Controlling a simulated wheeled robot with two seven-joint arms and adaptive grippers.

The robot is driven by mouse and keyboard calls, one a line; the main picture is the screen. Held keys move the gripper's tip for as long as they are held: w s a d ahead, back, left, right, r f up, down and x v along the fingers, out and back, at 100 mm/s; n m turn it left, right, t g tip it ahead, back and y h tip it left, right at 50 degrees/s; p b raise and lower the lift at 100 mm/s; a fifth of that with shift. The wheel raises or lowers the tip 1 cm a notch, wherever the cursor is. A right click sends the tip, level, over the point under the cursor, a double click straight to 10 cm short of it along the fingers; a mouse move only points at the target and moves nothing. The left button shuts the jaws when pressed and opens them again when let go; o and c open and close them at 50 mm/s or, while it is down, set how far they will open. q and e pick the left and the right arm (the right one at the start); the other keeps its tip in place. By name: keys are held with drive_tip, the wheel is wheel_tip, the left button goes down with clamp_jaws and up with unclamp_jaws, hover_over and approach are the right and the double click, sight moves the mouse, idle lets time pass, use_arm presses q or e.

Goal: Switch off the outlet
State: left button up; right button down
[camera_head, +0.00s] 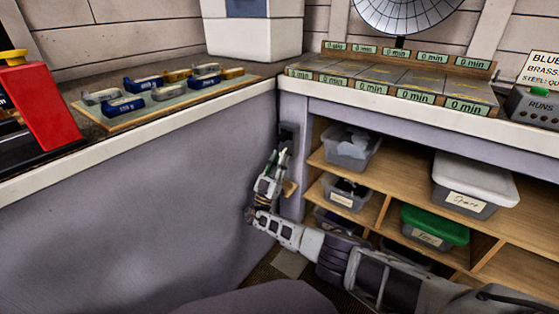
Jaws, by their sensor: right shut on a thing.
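A dark outlet (287,133) sits on the narrow grey upright panel in the inner corner under the counters. My right gripper (276,158) points up just below the outlet, with its fingertips close to the outlet's lower edge. I cannot tell whether they touch it. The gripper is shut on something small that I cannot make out. The outlet's switch is too small and dark to read. My left gripper is not in view.
A small tan piece (290,188) shows right beside my right gripper. Shelves with bins, including a green-lidded one (434,225), stand to the right. The grey cabinet side (130,220) is at left. A board with several small blocks (120,119) lies on the left counter.

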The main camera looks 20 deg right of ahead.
drive_tip(key=shift+f, duration=0.1)
drive_tip(key=c, duration=1.4)
unclamp_jaws()
drive_tip(key=shift+o, duration=0.2)
drive_tip(key=shift+a, duration=0.1)
drive_tip(key=shift+v, duration=1.4)
drive_tip(key=shift+s+f, duration=0.1)
drive_tip(key=shift+s+a, duration=0.1)
drive_tip(key=shift+a, duration=0.1)
drive_tip(key=s+a, duration=0.7)
drive_tip(key=a, duration=0.2)
